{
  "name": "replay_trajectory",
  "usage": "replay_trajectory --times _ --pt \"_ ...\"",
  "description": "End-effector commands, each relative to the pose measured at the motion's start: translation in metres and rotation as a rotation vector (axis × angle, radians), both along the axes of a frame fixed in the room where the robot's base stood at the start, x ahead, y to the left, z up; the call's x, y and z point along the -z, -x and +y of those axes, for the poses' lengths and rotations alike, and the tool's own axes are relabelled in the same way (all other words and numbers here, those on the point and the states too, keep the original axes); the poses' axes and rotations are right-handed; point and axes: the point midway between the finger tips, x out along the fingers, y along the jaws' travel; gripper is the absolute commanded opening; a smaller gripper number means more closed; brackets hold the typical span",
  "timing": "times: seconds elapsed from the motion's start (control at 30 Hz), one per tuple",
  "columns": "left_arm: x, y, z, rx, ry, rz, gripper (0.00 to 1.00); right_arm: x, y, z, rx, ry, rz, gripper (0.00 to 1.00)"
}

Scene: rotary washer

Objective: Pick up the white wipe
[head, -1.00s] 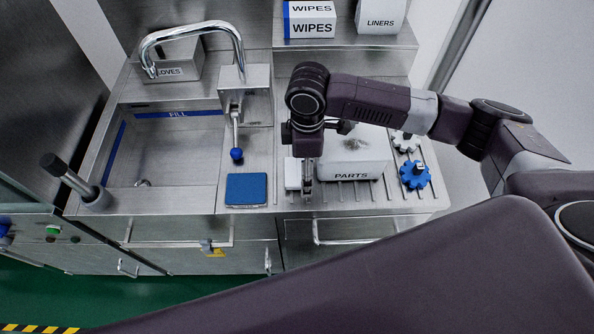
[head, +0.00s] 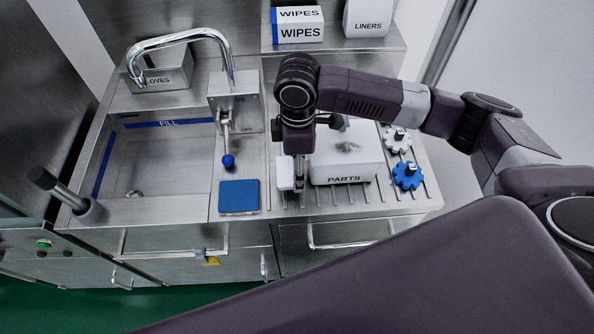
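The white wipe (head: 285,173) is a small white piece at the left of the ribbed drainboard, just left of the white PARTS box (head: 343,180). My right gripper (head: 299,184) points down right against the wipe and appears shut on it, though its far finger is hidden. The wipe seems to hang at or slightly above the ribs; the exact gap is hard to judge. My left gripper is out of view.
A blue pad (head: 239,197) lies left of the wipe, beside the sink basin (head: 165,165). A tap lever with a blue knob (head: 228,162) stands behind. White (head: 397,139) and blue (head: 407,176) knobbed wheels stand right of the box. A WIPES carton (head: 299,27) is on the back shelf.

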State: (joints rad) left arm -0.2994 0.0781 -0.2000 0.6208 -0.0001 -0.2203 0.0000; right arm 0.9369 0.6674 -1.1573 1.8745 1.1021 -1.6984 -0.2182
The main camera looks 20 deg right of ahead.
Motion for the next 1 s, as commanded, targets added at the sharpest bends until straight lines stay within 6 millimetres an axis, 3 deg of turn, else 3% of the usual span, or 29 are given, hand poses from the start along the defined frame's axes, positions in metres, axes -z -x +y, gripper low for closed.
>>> replay_trajectory --times 0.6,0.8,1.0 --pt "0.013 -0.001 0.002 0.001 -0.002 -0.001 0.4 -0.147 -0.001 0.0 0.0 -0.001 -0.005 0.48" --pt "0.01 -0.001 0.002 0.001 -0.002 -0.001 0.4 -0.168 -0.001 0.0 0.0 0.002 -0.002 0.48" --pt "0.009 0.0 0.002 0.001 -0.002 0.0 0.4 -0.174 0.0 0.0 0.001 0.001 0.001 0.48"
